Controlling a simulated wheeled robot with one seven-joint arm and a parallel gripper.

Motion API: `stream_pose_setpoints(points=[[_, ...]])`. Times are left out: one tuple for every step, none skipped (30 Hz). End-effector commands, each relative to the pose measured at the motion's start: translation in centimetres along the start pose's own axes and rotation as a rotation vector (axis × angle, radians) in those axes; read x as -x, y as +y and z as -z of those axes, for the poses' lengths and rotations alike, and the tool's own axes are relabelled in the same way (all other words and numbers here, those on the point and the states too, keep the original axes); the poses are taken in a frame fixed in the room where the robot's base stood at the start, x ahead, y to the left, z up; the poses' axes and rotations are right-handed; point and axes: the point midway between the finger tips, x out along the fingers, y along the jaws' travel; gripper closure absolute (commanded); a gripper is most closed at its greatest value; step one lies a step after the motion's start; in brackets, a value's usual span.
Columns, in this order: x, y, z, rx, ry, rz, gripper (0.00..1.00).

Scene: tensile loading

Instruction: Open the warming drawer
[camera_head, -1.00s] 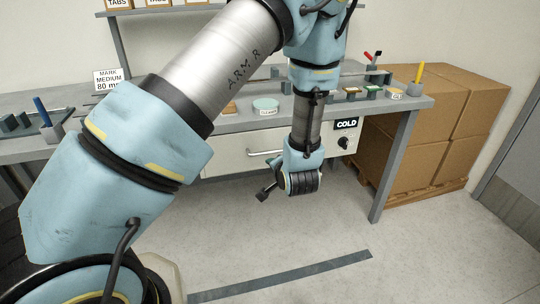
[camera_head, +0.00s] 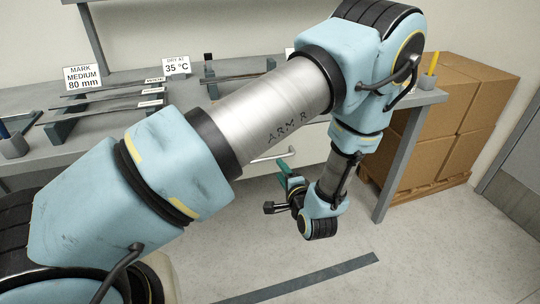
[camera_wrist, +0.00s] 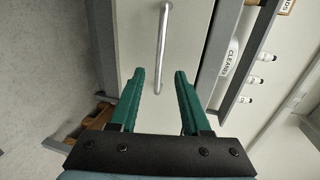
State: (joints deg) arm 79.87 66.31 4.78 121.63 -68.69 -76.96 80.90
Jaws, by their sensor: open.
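The warming drawer (camera_wrist: 135,30) has a plain pale front, seen turned on its side in the wrist view. Its silver bar handle (camera_wrist: 162,45) lies ahead of my gripper (camera_wrist: 168,75), roughly between the lines of its two green fingers. The fingers are open, empty and apart from the handle. In the head view the drawer front (camera_head: 308,158) is under the bench, partly behind my arm, and looks closed. The handle (camera_head: 271,154) shows just left of my gripper (camera_head: 285,170). The gripper is in front of the drawer, and the COLD label and knob are hidden.
The grey bench (camera_head: 45,165) carries racks with dark strips (camera_head: 110,97) and signs. A grey bench leg (camera_head: 397,165) stands right of the drawer. Cardboard boxes (camera_head: 460,110) on a pallet stand beyond it. The floor in front is clear.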

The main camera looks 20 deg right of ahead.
Motion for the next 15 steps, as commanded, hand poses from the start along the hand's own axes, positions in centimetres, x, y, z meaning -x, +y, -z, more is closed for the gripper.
stream_pose_setpoints(points=[[-0.8, -0.2, -0.1, 0.001, -0.004, 0.001, 0.53], [-1.3, -0.2, -0.1, 0.001, -0.003, 0.001, 0.53], [-2.0, -0.2, -0.2, 0.001, -0.004, 0.001, 0.53], [-2.6, -0.2, -0.1, 0.002, -0.004, 0.001, 0.53], [-3.2, -0.2, -0.1, 0.002, -0.003, 0.001, 0.53], [-4.0, -0.2, -0.2, 0.001, -0.005, 0.000, 0.53], [-4.5, -0.3, -0.2, 0.002, -0.004, 0.001, 0.53], [-5.1, -0.3, -0.1, 0.002, -0.003, 0.000, 0.53], [-5.8, -0.2, -0.1, 0.003, -0.004, 0.000, 0.53], [-6.3, -0.2, -0.1, 0.003, -0.004, 0.000, 0.53], [-6.8, -0.2, -0.1, 0.002, -0.002, 0.000, 0.53], [-7.4, -0.2, -0.1, 0.003, -0.002, 0.000, 0.53], [-7.8, -0.2, -0.1, 0.003, -0.003, 0.000, 0.53], [-8.2, -0.2, -0.1, 0.002, -0.003, -0.001, 0.53], [-8.6, -0.1, -0.1, 0.002, -0.002, -0.001, 0.53]])
